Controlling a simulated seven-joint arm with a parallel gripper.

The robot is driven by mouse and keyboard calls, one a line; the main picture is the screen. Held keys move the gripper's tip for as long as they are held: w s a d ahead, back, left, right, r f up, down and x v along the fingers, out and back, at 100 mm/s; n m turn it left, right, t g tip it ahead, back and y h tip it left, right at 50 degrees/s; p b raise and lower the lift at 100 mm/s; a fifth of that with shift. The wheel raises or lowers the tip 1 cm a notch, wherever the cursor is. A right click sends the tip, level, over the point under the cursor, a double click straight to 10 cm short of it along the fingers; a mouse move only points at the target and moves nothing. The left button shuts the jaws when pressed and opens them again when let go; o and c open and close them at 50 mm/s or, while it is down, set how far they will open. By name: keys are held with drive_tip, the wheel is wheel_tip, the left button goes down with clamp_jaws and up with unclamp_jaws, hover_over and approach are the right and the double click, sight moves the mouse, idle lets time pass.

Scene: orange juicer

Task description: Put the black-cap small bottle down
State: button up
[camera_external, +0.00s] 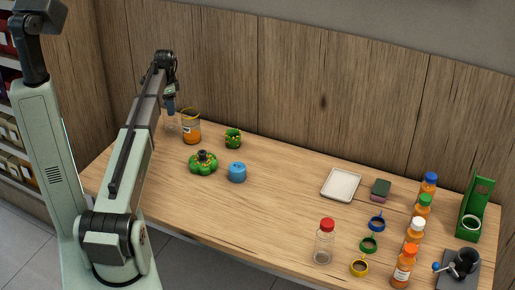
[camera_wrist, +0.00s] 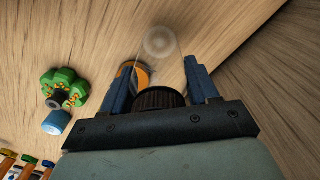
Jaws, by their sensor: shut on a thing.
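The black-cap small bottle (camera_wrist: 158,45) is clear, with its ribbed black cap (camera_wrist: 158,98) between the two blue fingers of my gripper (camera_wrist: 160,90). My gripper is shut on it by the cap. In the external view my gripper (camera_external: 170,103) points down at the table's far left end, and the bottle (camera_external: 172,123) shows faintly below it, roughly upright. It is just left of a yellow-rimmed jar of orange juice (camera_external: 191,130). I cannot tell whether the bottle's base touches the table.
A green juicer part (camera_external: 203,165), a small green cup (camera_external: 233,138) and a blue lidded piece (camera_external: 237,173) stand nearby. A white tray (camera_external: 341,184), several bottles, coloured rings and a green stand (camera_external: 476,207) are at the right. The table's middle (camera_external: 280,190) is clear.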

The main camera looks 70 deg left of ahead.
drive_tip(key=shift+f, duration=1.35)
drive_tip(key=shift+f, duration=0.1)
drive_tip(key=o, duration=1)
drive_tip(key=shift+o, duration=0.2)
wheel_tip(320, 180, up, 12)
drive_tip(key=shift+r, duration=0.1)
